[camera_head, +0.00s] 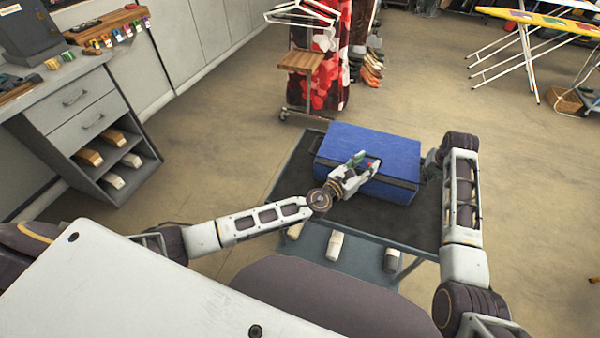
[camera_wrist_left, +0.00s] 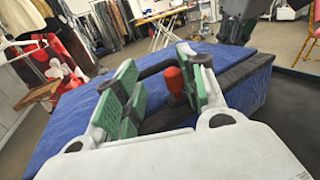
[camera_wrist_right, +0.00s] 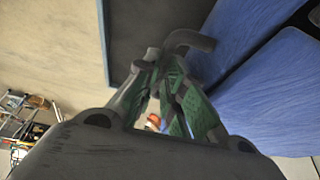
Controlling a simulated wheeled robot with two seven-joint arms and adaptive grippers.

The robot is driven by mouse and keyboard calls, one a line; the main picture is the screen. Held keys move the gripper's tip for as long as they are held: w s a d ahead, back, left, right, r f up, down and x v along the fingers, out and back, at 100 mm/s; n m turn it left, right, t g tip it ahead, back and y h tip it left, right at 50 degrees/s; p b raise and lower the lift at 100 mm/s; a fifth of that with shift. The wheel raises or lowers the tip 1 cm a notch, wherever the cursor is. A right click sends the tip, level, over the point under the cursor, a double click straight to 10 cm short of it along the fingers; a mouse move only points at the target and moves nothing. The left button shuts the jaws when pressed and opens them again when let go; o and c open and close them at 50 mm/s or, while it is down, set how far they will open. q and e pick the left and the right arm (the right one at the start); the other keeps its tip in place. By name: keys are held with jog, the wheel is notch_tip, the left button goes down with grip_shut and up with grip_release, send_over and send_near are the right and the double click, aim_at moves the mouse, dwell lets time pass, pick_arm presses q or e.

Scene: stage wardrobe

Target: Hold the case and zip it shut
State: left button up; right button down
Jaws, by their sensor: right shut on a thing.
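A blue case (camera_head: 370,150) with a dark band along its front side lies on a dark-topped cart (camera_head: 290,185). My left gripper (camera_head: 358,165) is at the case's near side, its green-padded fingers apart in the left wrist view (camera_wrist_left: 160,95). A red knob, seemingly the zip pull (camera_wrist_left: 174,80), shows between those fingers, closer to the right one; whether it is touched I cannot tell. A dark handle (camera_wrist_left: 155,68) is just beyond. My right gripper (camera_head: 432,165) is at the case's right end, shut on a dark curved handle (camera_wrist_right: 190,40); its fingers hide the grasp point.
The cart's dark top is bare left of and in front of the case. Several pale shoe-like items (camera_head: 334,245) lie on its lower shelf. A drawer cabinet (camera_head: 85,120) stands at the left, a clothes rack (camera_head: 320,60) behind, and a yellow ironing board (camera_head: 540,22) at the back right.

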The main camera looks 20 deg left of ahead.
aim_at(327, 161)
pick_arm(q)
jog(key=a, duration=1.2)
jog(key=shift+w+a, duration=0.1)
jog(key=shift+a, duration=0.2)
jog(key=v, duration=1.2)
jog(key=shift+a, duration=0.3)
